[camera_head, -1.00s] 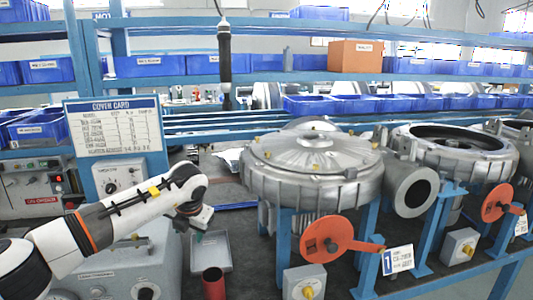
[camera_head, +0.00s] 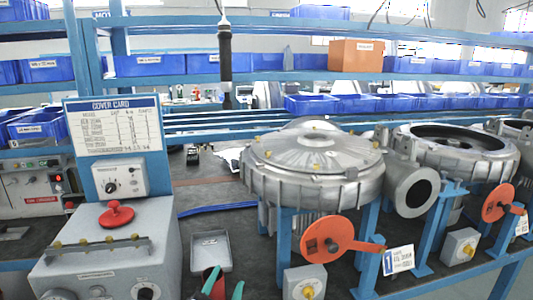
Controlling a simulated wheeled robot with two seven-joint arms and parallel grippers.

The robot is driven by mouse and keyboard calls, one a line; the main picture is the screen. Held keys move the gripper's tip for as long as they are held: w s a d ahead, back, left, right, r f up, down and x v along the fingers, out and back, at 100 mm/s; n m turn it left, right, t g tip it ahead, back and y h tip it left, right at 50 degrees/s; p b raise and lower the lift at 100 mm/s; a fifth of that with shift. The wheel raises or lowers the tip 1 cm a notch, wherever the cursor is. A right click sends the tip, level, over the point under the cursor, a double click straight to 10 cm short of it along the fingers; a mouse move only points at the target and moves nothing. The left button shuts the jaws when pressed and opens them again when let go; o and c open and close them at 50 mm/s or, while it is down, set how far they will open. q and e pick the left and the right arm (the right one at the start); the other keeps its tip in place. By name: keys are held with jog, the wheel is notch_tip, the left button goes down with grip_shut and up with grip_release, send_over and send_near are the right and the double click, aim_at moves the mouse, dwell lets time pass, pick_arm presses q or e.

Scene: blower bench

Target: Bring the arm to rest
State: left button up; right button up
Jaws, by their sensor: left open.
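My left gripper (camera_head: 227,280) shows only at the bottom edge, as two green-tipped fingers set apart. It is open, with nothing seen between the tips. The rest of my left arm is out of the picture or cut off by the bottom edge. My right gripper is not in view.
A grey box (camera_head: 150,235) with a red knob (camera_head: 116,213) stands at the left, below the cover card (camera_head: 113,125). A grey tray (camera_head: 210,262) lies on the bench. A blower (camera_head: 315,175) with an orange crank disc (camera_head: 325,240) stands to the right.

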pick_arm(q)
jog(key=s+a+f+n+g+y, duration=0.4)
jog(key=s+a+f+n+g, duration=0.25)
jog(key=s+a+f, duration=0.4)
jog(key=s+a+f+n+g, duration=0.1)
jog(key=s+f+g, duration=0.35)
jog(key=s, duration=0.45)
jog(key=s+a+f+n+g, duration=0.1)
jog(key=s+f+g, duration=0.35)
jog(key=s, duration=0.35)
notch_tip(320, 180, down, 26)
jog(key=s, duration=0.1)
jog(key=s+a+f+g, duration=0.2)
jog(key=s+f, duration=1.4)
jog(key=shift+s+a+f+m, duration=0.25)
jog(key=shift+s+f+m, duration=0.15)
jog(key=shift+m, duration=0.05)
